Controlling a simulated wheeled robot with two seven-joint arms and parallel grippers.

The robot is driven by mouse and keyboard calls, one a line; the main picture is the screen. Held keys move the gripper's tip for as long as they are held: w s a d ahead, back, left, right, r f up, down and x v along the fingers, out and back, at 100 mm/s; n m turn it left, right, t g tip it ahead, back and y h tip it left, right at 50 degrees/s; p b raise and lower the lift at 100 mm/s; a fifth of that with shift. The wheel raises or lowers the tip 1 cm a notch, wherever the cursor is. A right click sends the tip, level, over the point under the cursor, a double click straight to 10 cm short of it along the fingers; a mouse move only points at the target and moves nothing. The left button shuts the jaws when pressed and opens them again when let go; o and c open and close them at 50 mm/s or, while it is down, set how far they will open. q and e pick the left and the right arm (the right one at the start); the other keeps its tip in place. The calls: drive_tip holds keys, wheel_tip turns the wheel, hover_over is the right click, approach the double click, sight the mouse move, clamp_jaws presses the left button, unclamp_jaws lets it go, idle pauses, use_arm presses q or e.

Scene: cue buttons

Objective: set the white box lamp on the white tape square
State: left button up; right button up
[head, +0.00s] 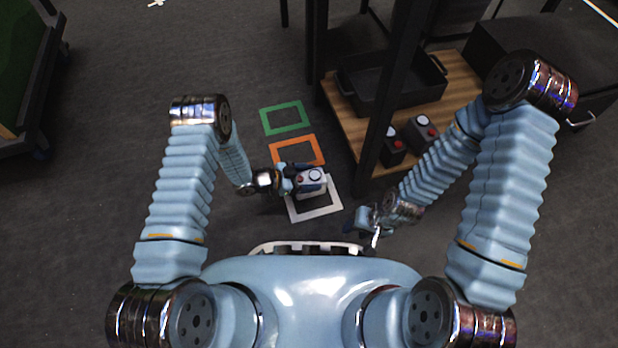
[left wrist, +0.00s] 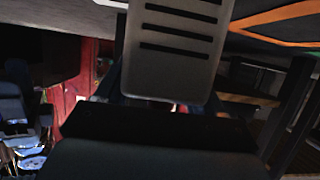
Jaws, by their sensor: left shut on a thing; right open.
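The white box lamp (head: 311,183) has a round lamp and a small red button on top. My left gripper (head: 295,184) is shut on it from the left. In the head view the box covers the upper part of the white tape square (head: 331,208); I cannot tell whether it touches the floor. The left wrist view shows a pale slotted face of the box (left wrist: 170,45) close up. My right gripper (head: 370,228) is open and empty, to the right of the white square.
An orange tape square (head: 320,150) and a green one (head: 264,120) lie above the white one. To the right, a wooden shelf (head: 450,68) holds a black tray (head: 390,100) and dark button boxes (head: 422,132). A black post stands in front of it.

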use_arm(q)
drive_tip(key=shift+r, duration=0.1)
drive_tip(key=o, duration=1.5)
drive_tip(key=shift+c, duration=0.2)
